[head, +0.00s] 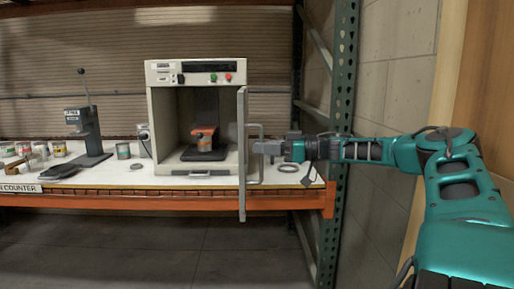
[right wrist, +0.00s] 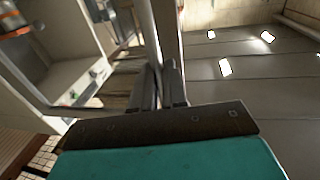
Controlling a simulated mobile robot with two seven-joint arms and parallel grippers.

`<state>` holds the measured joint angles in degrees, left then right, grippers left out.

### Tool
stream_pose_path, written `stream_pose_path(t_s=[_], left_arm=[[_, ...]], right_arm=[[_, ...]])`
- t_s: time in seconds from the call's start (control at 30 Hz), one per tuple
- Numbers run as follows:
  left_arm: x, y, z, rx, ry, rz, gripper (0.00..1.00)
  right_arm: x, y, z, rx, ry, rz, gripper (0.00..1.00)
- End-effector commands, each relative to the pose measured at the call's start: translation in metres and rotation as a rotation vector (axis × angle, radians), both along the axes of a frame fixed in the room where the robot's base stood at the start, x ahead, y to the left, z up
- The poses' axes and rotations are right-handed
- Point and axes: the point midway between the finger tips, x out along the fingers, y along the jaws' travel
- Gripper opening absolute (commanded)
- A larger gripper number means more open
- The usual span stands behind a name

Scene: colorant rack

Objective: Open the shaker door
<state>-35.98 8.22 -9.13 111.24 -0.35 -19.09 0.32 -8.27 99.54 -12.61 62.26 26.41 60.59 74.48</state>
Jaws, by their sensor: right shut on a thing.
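The shaker (head: 164,75) is a pale box on the counter with a display and buttons along its top. Its door (head: 242,200) stands swung out toward me at the right side of the box, seen nearly edge-on, so the inside is exposed. A grey bar handle (head: 261,170) is on the door's right-hand face. My right gripper (head: 262,147) is at the handle and shut on it. In the right wrist view the fingers (right wrist: 160,88) close around the handle bar (right wrist: 148,35). My left gripper is not in view.
Inside the shaker is an orange and dark clamp part (head: 205,138). The counter (head: 120,183) holds a lever press (head: 88,135) and several small cans on the left. A green upright post (head: 342,80) stands behind my right forearm. Open floor lies in front of the counter.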

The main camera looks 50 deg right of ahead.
Motion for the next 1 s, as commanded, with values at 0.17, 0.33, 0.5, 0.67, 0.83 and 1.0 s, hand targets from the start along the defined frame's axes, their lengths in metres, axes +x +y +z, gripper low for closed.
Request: stream_pose_path(t_s=[0.17,0.33,0.5,0.67,0.83,1.0], left_arm=[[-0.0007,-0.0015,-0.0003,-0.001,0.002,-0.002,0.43],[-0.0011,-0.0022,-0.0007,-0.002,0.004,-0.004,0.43],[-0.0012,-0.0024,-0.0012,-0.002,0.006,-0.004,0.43],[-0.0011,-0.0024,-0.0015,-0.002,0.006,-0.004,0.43],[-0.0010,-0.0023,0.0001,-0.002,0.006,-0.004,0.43],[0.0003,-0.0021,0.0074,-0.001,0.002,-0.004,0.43]], right_arm=[[0.0011,-0.0054,0.0084,0.001,-0.013,-0.019,0.00],[0.0010,-0.0054,0.0079,0.001,-0.013,-0.019,0.14],[0.0006,-0.0046,0.0053,0.000,-0.009,-0.015,0.30],[0.0003,-0.0036,0.0028,0.002,-0.005,-0.012,0.30],[-0.0013,-0.0041,0.0025,0.001,-0.004,-0.010,0.30],[-0.0086,-0.0082,0.0043,0.000,-0.004,-0.010,0.30]])
